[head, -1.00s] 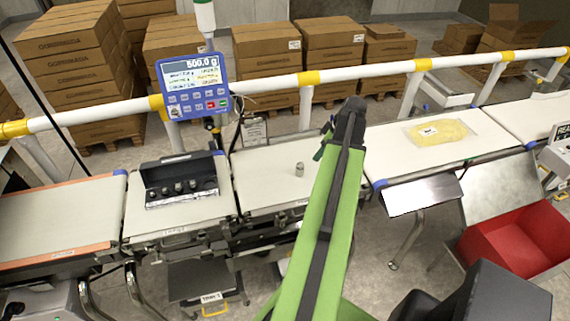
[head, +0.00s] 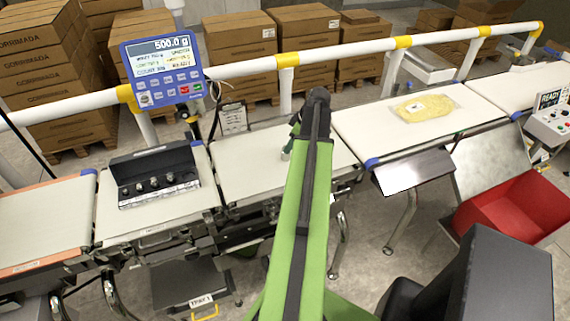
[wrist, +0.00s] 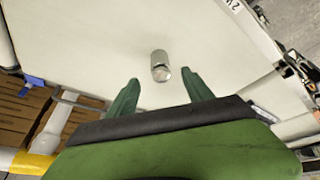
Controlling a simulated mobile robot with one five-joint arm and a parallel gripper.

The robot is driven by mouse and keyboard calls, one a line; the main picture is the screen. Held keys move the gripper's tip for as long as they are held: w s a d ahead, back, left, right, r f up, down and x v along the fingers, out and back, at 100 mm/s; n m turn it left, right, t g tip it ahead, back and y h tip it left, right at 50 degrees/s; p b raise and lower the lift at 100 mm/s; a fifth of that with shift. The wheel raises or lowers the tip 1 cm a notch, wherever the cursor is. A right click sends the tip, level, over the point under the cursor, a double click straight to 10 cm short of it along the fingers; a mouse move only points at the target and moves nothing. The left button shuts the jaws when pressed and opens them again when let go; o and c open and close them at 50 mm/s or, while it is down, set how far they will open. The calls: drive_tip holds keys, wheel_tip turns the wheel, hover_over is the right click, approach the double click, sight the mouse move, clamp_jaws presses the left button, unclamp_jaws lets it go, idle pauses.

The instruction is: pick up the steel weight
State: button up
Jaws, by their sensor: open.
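The steel weight (wrist: 160,66) is a small shiny cylinder standing on the pale weighing belt (wrist: 90,35). In the head view the weight (head: 286,153) is a small shape just left of my arm, partly hidden by it. My gripper (wrist: 160,76) is open, with its two green fingers spread. In the wrist view the weight appears centred between the fingertips and slightly beyond them. Nothing is held. In the head view my arm hides most of the gripper, and the height of the fingers above the belt is hard to judge.
A black case (head: 155,177) with several small weights lies open on the belt to the left. A blue display (head: 162,68) reads 500.0 g. A white and yellow rail (head: 340,53) runs behind. A yellow bag (head: 424,107) lies on the right belt; a red bin (head: 513,207) stands at front right.

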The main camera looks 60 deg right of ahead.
drive_tip(key=shift+w+f, duration=0.25)
drive_tip(key=shift+f, duration=0.4)
drive_tip(key=shift+r, duration=0.1)
drive_tip(key=b+x, duration=0.5)
drive_tip(key=shift+w, duration=0.1)
drive_tip(key=shift+c, duration=0.3)
clamp_jaws()
